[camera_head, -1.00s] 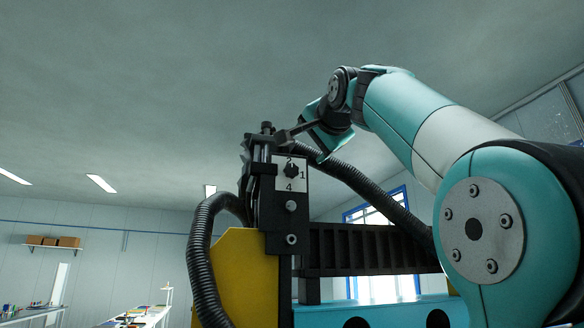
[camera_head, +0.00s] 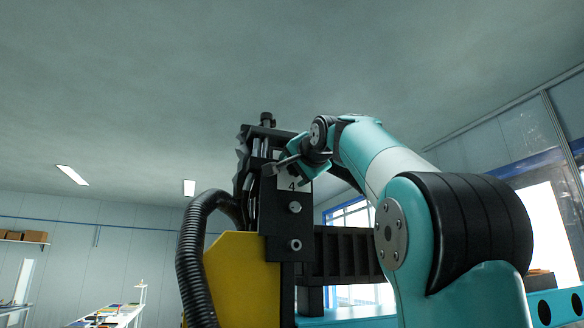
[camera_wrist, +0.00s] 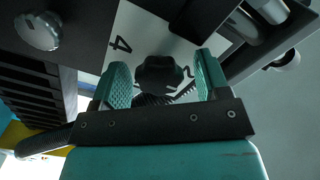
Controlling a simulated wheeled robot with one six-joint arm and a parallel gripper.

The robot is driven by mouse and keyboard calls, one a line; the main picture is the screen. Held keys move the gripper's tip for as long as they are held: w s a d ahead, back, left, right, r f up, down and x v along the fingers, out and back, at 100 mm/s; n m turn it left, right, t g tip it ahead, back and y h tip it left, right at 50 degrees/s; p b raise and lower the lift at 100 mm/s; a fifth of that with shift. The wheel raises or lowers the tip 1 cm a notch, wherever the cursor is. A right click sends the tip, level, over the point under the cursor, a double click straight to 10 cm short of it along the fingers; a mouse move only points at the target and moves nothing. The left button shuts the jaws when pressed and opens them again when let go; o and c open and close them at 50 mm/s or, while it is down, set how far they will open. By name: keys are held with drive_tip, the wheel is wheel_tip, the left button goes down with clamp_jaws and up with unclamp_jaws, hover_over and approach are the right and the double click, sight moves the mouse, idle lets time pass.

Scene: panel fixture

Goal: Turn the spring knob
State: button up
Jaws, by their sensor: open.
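The spring knob (camera_wrist: 159,76) is black and lobed and sits on a white plate (camera_wrist: 145,32) with printed numbers. The 4 shows clearly in the wrist view, and other marks are partly covered. My gripper (camera_wrist: 160,62) is open, with its two teal ridged pads on either side of the knob. Gaps show between the pads and the knob, and I cannot tell whether the tips reach its full depth. In the head view my gripper (camera_head: 283,164) is in front of the plate (camera_head: 292,184) and hides the knob.
Silver bolts (camera_head: 295,207) stick out of the black panel block below the plate. A thick black corrugated hose (camera_head: 192,262) curves down at the left, beside a yellow housing (camera_head: 240,280). Dark ribbed structure (camera_head: 345,255) extends to the right.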

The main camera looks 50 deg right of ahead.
drive_tip(key=shift+d, duration=0.1)
drive_tip(key=shift+c, duration=0.2)
drive_tip(key=c, duration=0.9)
drive_tip(key=shift+n, duration=0.3)
